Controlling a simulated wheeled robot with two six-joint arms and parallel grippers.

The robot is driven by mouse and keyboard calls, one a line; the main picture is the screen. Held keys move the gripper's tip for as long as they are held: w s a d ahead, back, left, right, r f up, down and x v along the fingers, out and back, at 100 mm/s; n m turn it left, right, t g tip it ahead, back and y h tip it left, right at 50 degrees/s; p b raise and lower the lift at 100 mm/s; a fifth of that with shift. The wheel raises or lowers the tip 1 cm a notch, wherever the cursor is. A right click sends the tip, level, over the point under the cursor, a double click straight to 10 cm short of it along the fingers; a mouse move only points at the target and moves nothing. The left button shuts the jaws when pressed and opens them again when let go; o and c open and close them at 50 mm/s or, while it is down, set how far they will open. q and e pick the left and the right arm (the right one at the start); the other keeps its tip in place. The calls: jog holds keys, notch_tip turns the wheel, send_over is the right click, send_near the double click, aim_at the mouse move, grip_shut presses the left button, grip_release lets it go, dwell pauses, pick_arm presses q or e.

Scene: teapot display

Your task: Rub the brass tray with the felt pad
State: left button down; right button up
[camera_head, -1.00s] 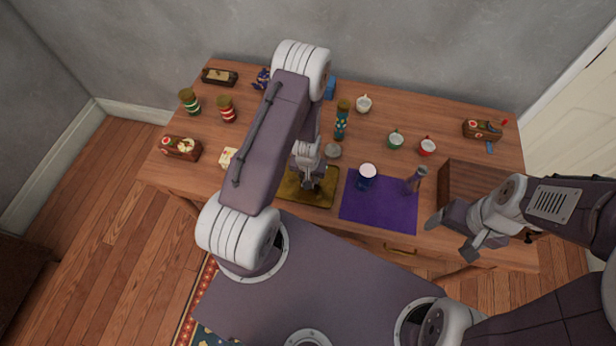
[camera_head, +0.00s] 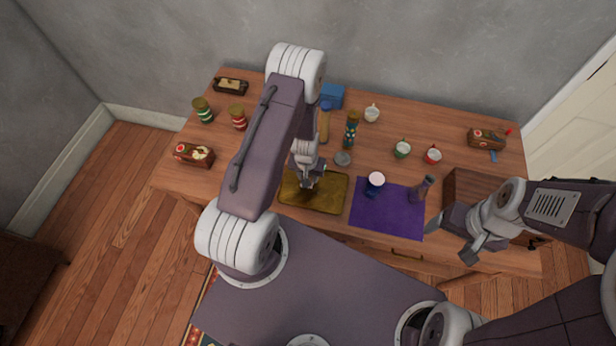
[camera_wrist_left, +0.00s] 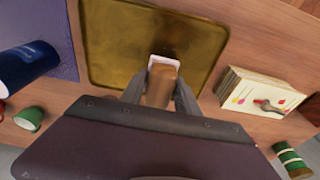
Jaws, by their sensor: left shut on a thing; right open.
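The brass tray (camera_head: 332,201) lies near the table's front edge, a dull golden square with darker, mottled patches. It fills the upper middle of the left wrist view (camera_wrist_left: 112,55). My left gripper (camera_head: 309,184) is low over the tray, left of its middle, and partly hidden by its own arm in the head view. It is shut on the felt pad (camera_wrist_left: 163,78), a brown block with a whitish edge. The pad is at the tray's surface; I cannot tell if it presses on it. My right gripper (camera_head: 451,243) is open and empty at the front right.
A purple cloth (camera_head: 385,215) right of the tray bears a dark blue jar (camera_head: 374,187) and a purple bottle (camera_head: 420,190). A wooden box (camera_head: 470,188) stands further right. A grey round piece (camera_head: 342,158) lies behind the tray.

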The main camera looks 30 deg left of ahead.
pick_arm(q)
notch_tip(320, 180, up, 2)
jog(key=shift+a+p, duration=0.15)
jog(key=shift+p, duration=0.45)
jog(key=shift+r+p, duration=0.55)
jog(key=shift+r, duration=0.15)
